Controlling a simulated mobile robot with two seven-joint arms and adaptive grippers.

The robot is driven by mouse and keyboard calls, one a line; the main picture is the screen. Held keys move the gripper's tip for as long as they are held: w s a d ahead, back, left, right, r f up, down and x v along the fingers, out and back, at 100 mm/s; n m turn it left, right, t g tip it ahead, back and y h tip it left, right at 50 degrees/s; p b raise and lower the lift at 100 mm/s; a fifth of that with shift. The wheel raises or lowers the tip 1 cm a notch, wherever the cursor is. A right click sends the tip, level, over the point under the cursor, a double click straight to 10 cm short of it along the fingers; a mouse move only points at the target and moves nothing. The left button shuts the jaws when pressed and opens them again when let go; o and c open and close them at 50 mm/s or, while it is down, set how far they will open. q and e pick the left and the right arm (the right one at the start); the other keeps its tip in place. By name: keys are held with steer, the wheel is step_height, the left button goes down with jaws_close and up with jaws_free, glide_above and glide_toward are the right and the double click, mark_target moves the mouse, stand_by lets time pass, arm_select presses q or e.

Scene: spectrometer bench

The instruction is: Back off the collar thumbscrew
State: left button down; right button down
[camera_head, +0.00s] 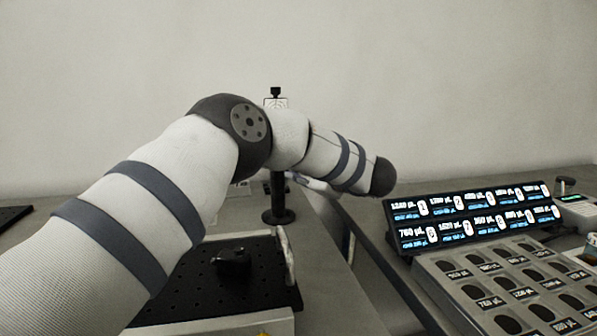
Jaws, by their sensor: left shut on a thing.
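A black post (278,185) stands on a round black base (278,216) at the middle of the bench. A pale card with a printed target (276,103) and a black knob (276,91) show at its top. My left arm crosses in front and hides the post's middle. My left gripper (293,177) shows only as a small part below the forearm, close to the post's right side. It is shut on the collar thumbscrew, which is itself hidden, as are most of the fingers. My right gripper is not in view.
A black perforated plate (200,290) with a black knob (233,261) lies in front of the post, with a pale upright edge (286,255) at its right. A lit display panel (475,215) and a grey tray with several wells (445,277) stand at the right, across a gap.

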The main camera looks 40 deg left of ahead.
arm_select(q)
steer(key=shift+s+n+t+y+p, duration=0.1)
steer(key=shift+n+t+y+p, duration=0.45)
steer(key=shift+n, duration=0.55)
steer(key=shift+f+n+t, duration=0.2)
steer(key=shift+n+t, duration=0.35)
steer(key=shift+n, duration=0.55)
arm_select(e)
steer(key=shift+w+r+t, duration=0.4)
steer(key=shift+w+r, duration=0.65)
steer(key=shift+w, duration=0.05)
arm_select(q)
steer(key=shift+d+f, duration=0.1)
steer(key=c, duration=1.6)
jaws_free()
